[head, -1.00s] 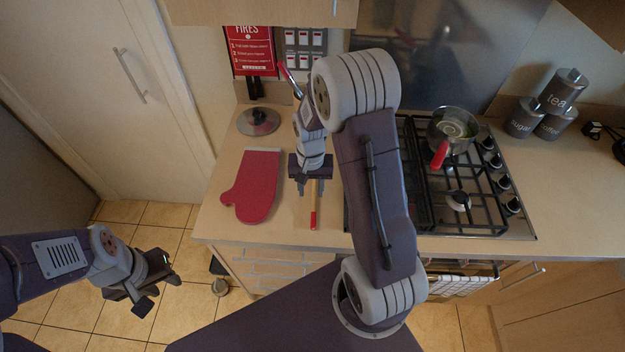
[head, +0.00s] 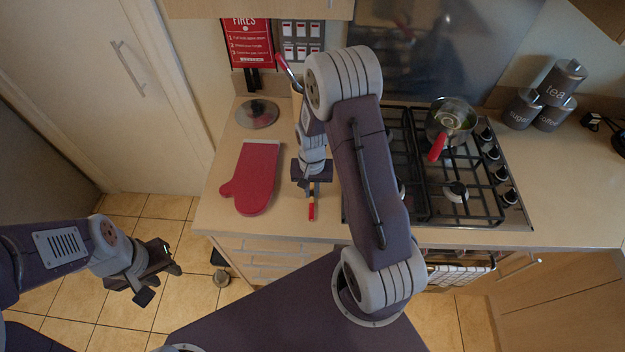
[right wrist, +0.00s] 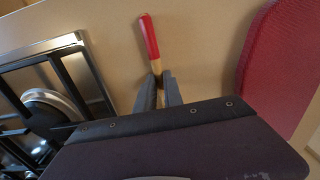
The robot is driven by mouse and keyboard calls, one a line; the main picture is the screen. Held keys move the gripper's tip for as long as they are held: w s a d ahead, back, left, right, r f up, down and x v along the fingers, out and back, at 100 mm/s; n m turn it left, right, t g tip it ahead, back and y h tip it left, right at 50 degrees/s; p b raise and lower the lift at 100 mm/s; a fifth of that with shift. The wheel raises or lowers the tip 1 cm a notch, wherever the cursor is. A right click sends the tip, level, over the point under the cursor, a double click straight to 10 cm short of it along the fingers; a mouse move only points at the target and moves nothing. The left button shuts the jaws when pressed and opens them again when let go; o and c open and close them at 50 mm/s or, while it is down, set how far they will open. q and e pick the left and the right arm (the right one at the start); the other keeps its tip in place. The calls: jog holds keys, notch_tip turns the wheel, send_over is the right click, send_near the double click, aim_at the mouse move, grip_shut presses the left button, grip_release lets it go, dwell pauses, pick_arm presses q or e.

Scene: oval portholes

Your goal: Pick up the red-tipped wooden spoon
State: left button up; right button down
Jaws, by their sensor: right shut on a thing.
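The red-tipped wooden spoon (head: 311,211) is on the counter between the red oven mitt and the hob, its red end toward the front edge. In the right wrist view the spoon's red end (right wrist: 149,38) points away from the fingers. My right gripper (head: 312,190) is over the spoon, pointing down; in the right wrist view its two fingers (right wrist: 160,84) are closed on the wooden handle. The rest of the spoon is hidden behind the gripper. My left gripper (head: 165,266) is apart from the counter over the floor, its fingers spread and empty.
The red oven mitt (head: 252,178) lies left of the spoon. A gas hob (head: 455,190) with a red-handled pan (head: 450,118) stands to the right. A lid (head: 257,114) lies at the back left. Grey canisters (head: 557,85) stand at the back right.

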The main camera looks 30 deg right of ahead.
notch_tip(320, 180, up, 4)
jog(key=shift+d+r+b, duration=0.15)
jog(key=shift+b, duration=0.15)
jog(key=s+d+r, duration=0.2)
jog(key=d, duration=0.1)
jog(key=s+d+r, duration=0.1)
jog(key=d+r, duration=0.1)
jog(key=d, duration=0.1)
jog(key=s+d+r+b, duration=0.1)
jog(key=s+d+r, duration=0.1)
jog(key=d, duration=0.2)
jog(key=shift+s+r, duration=0.3)
jog(key=shift+r, duration=0.05)
jog(key=shift+w, duration=0.1)
